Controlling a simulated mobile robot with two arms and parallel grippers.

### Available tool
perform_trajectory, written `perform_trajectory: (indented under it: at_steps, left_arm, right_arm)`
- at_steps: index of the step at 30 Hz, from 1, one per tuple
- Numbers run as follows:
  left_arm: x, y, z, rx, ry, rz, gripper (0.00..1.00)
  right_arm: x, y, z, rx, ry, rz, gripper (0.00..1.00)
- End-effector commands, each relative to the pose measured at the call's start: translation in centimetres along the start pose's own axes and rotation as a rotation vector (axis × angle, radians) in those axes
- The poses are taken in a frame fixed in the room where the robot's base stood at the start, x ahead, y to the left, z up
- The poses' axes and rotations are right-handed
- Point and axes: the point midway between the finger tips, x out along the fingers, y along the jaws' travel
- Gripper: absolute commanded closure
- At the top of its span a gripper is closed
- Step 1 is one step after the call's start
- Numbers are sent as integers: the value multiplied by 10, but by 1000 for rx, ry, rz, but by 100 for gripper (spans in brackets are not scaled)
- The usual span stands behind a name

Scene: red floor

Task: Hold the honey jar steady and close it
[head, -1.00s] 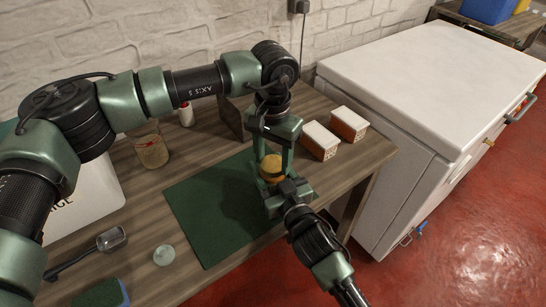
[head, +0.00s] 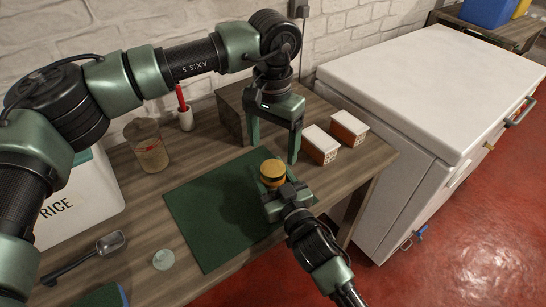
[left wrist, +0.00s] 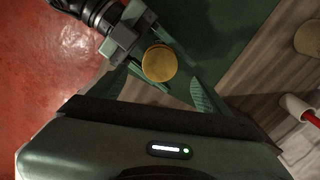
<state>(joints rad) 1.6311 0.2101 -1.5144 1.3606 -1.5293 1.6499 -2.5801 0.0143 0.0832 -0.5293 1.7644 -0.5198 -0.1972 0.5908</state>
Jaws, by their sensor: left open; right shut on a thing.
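The honey jar (head: 273,181) stands upright at the right edge of the green mat, its lower part hidden by my right gripper. Its round golden lid (head: 271,167) sits on top and looks level; how tight it is I cannot tell. My right gripper (head: 275,190) is shut on the jar from the front. My left gripper (head: 273,150) is open and empty, above and behind the jar, fingers pointing down. In the left wrist view the lid (left wrist: 160,63) shows beyond and between the open left fingers (left wrist: 162,88), apart from them.
The green mat (head: 205,205) is otherwise clear. Two small orange-and-white boxes (head: 320,145) (head: 348,127) stand right of my left gripper. A brown jar (head: 147,148), rice container (head: 80,200), metal scoop (head: 108,241) and round pale disc (head: 164,258) are left. A white chest (head: 430,90) stands right.

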Motion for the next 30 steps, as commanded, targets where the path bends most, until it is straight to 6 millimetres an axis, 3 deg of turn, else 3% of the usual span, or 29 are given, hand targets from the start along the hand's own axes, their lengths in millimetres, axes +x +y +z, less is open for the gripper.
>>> perform_trajectory:
  at_steps: [3, 9, 21, 22, 24, 30]
  left_arm:
    - [-26, 0, -1, 0, 3, -1, 22]
    - [-54, 0, -1, -1, 2, 0, 22]
    - [-61, 0, 0, 0, 0, 1, 22]
    - [-61, 0, 0, 0, 0, 1, 22]
    - [-61, 0, 0, 0, 0, 0, 22]
    - [-61, 0, 0, 0, 0, 0, 22]
  right_arm:
    - [0, 0, 1, 1, -2, 0, 100]
    - [0, 0, 1, 1, -2, 0, 100]
    - [0, 0, 1, 1, -2, 0, 100]
    - [0, 0, 1, 1, -2, 0, 40]
    - [0, 0, 1, 1, -2, 0, 20]
    - [0, 0, 0, 1, -1, 0, 20]
